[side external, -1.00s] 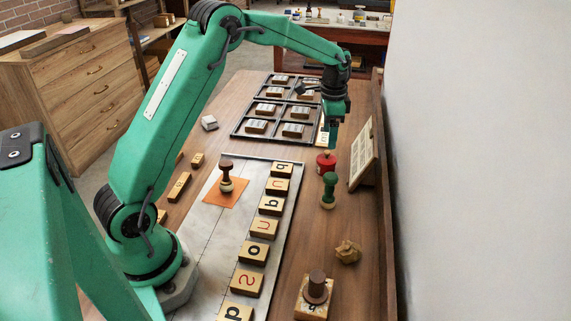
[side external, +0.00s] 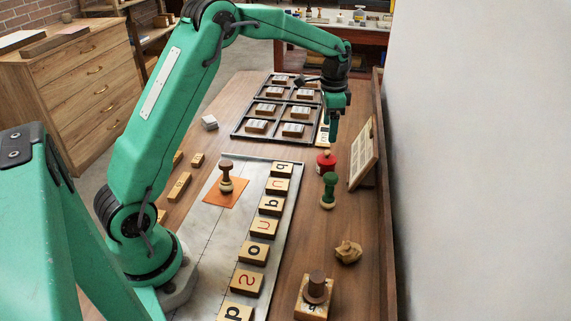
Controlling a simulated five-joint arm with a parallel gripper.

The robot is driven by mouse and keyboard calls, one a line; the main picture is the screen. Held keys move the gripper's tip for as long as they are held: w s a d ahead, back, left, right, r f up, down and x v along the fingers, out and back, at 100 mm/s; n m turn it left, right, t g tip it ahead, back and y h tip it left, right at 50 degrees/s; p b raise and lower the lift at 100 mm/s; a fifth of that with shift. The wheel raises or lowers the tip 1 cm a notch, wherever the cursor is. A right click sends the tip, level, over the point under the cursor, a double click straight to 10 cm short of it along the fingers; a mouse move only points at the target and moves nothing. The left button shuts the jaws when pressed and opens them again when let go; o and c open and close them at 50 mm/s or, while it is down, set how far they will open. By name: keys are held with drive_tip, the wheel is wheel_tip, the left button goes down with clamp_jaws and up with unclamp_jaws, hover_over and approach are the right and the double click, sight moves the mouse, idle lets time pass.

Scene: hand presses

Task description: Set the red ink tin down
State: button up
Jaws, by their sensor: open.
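The red ink tin (side external: 326,161) stands upright on the wooden table, just behind the green-handled stamp and left of the propped board. My gripper (side external: 333,138) points down above and slightly behind the tin, with a small gap between the fingertips and the tin's top. The gripper is open and holds nothing. From this side the fingers overlap, so the gap between them is hidden.
A green-handled stamp (side external: 328,190) stands close in front of the tin. A propped letter board (side external: 363,156) is to the right. The metal plate (side external: 226,230) with letter blocks lies left. A black divided tray (side external: 240,134) is behind. A wooden lump (side external: 348,251) and brown-handled stamp (side external: 316,290) are nearer.

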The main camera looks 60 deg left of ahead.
drive_tip(key=s+d+r+n+t, duration=0.3)
drive_tip(key=s+d+r, duration=0.2)
drive_tip(key=s+r, duration=0.75)
drive_tip(key=s+d+n+t, duration=0.1)
drive_tip(key=s+d, duration=0.1)
drive_tip(key=s, duration=0.7)
drive_tip(key=s+d+f+n+t, duration=0.1)
drive_tip(key=s+d+n, duration=0.1)
drive_tip(key=s, duration=0.7)
drive_tip(key=shift+f+t, duration=0.25)
drive_tip(key=shift+t, duration=0.05)
